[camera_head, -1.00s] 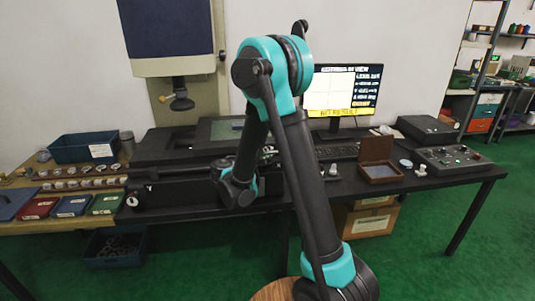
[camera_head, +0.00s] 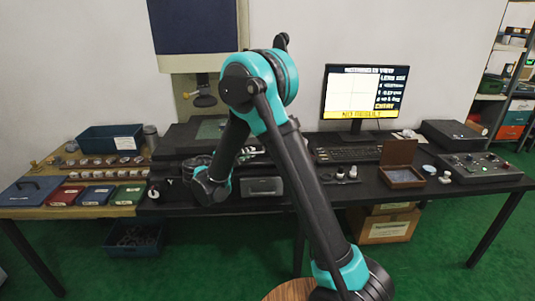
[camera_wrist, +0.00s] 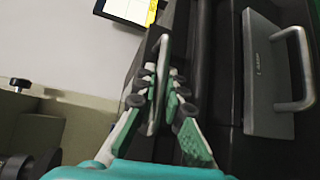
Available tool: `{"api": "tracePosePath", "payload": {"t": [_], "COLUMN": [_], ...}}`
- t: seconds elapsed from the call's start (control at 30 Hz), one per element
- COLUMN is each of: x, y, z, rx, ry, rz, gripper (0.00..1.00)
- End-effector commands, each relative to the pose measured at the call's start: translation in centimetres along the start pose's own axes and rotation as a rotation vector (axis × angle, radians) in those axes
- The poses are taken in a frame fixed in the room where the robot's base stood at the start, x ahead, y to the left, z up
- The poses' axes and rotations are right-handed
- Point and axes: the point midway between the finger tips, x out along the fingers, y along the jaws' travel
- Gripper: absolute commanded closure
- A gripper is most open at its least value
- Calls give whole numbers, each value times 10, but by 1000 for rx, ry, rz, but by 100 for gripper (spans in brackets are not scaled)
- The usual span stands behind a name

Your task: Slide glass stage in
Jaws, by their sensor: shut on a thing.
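The glass stage (camera_head: 211,129) shows in the head view as a dark greenish pane in a black frame, under the lens of the tall machine. My arm hides its right part. My gripper (camera_head: 212,190) is low at the front of the black machine base, left of a grey handled panel. In the wrist view my gripper (camera_wrist: 158,88) has its padded fingers closed on both sides of an upright metal bar handle (camera_wrist: 156,97). How that handle joins the stage is hidden.
The grey panel (camera_wrist: 256,70) with a bar handle is to the right of my fingers in the wrist view. The monitor (camera_head: 366,93), an open brown box (camera_head: 398,152) and a control panel (camera_head: 480,168) stand at right. Colored boxes (camera_head: 95,194) are at left.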

Motion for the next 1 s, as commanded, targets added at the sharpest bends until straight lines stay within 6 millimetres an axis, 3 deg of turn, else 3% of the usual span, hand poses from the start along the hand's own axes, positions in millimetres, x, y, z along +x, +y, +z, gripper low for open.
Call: {"api": "tracePosePath", "payload": {"t": [0.13, 0.4, 1.0], "x": [-26, -54, -64], "y": [-1, -1, 0], "z": [-26, -54, -65], "rx": [-1, -1, 0], "ry": [5, 2, 3], "rz": [-1, -1, -1], "gripper": [100, 100, 100]}}
